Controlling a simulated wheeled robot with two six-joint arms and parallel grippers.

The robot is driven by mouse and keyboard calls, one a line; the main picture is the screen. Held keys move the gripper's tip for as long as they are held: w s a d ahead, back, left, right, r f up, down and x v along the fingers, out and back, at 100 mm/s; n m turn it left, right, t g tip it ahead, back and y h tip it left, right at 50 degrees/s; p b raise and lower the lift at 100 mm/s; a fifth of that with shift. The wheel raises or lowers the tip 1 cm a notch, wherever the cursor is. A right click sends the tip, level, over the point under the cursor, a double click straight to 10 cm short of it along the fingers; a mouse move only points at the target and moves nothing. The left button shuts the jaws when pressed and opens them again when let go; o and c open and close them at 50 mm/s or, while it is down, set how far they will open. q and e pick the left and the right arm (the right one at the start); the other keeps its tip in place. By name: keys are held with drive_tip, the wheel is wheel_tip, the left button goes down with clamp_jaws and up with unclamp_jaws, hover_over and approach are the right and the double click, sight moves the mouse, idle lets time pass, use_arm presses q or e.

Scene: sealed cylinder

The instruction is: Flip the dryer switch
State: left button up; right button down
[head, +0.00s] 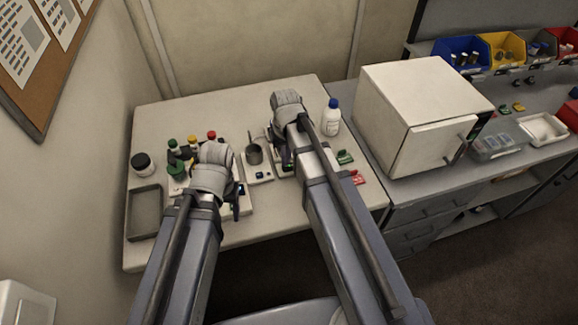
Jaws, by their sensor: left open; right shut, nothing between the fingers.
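No part in the head view can be clearly made out as the dryer switch. A small device with a dark display (243,188) lies partly hidden under my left arm. My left gripper (236,208) is just over the front of that device, its dark fingers open and pointing down. My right gripper (287,162) is low over the table, beside a white scale-like unit with a grey cup (254,155). It is shut and empty, partly hidden by my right arm. What lies directly under it is mostly hidden. I cannot tell whether either gripper touches anything.
The pale table (150,253) holds a grey tray (145,212), a dark-lidded jar (142,164), several coloured-cap bottles (173,145), a blue-capped white bottle (332,118), and green (345,157) and red (357,177) pieces. A white cabinet (425,110) stands right, beside colored bins (458,50).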

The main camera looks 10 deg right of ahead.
use_arm(q)
drive_tip(key=shift+f+b, duration=0.35)
drive_tip(key=shift+f, duration=0.05)
use_arm(e)
drive_tip(key=shift+f, duration=0.4)
use_arm(q)
drive_tip(key=shift+r, duration=0.15)
use_arm(e)
drive_tip(key=shift+r, duration=0.15)
wheel_tip(320, 180, up, 7)
drive_tip(key=p, duration=0.7)
use_arm(q)
wheel_tip(320, 180, up, 7)
wheel_tip(320, 180, down, 3)
drive_tip(key=b, duration=0.2)
drive_tip(key=shift+b, duration=0.4)
use_arm(e)
drive_tip(key=s+a+f+n, duration=0.1)
drive_tip(key=s+a, duration=0.3)
drive_tip(key=s, duration=0.3)
drive_tip(key=s+a+f+n+h, duration=0.1)
drive_tip(key=s+a+f+n, duration=0.1)
drive_tip(key=s+a, duration=0.2)
drive_tip(key=s, duration=0.3)
drive_tip(key=shift+a, duration=0.25)
